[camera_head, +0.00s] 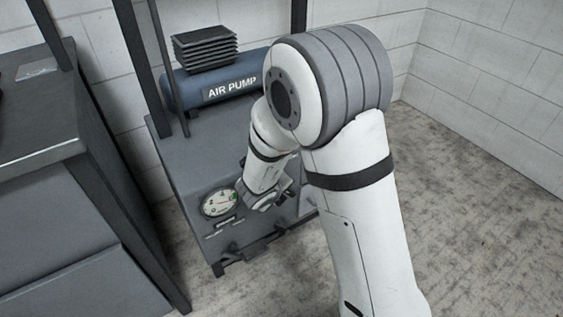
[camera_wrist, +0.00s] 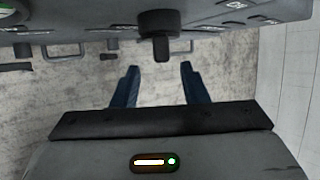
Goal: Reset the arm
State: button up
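My arm (camera_head: 365,220) reaches from the lower right over to the front of a grey machine (camera_head: 195,155). In the wrist view my gripper (camera_wrist: 159,67) has two blue fingers set well apart, with nothing between their tips. A dark knob or lever (camera_wrist: 160,30) on the machine's front stands just beyond the fingertips, centred on the gap; I cannot see any contact. In the head view the fingers are hidden behind my wrist, close to the panel.
A round gauge (camera_head: 219,203) with a green mark sits left of my wrist. A blue tank labelled AIR PUMP (camera_head: 230,90) and stacked black trays (camera_head: 205,48) are on top. A grey cabinet (camera_head: 60,180) stands at the left. Floor (camera_head: 480,190) at the right is clear.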

notch_tip(320, 180, up, 30)
jog(key=s+d+n+y+p, duration=0.25)
jog(key=n+y+p, duration=0.35)
jog(key=n+p, duration=0.9)
jog(key=s+d+r+n+g+h+p, duration=0.1)
jog(key=s+d+r+n+g+p, duration=0.1)
jog(key=s+d+r+n+p, duration=0.4)
jog(key=s+d+r+n+g+h+p, duration=0.2)
jog(key=s+d+r+n+p, duration=0.4)
jog(key=s+r+p, duration=0.6)
notch_tip(320, 180, up, 4)
jog(key=shift+s+d+n+g+p, duration=0.35)
jog(key=shift+d+g, duration=0.25)
jog(key=shift+d, duration=0.55)
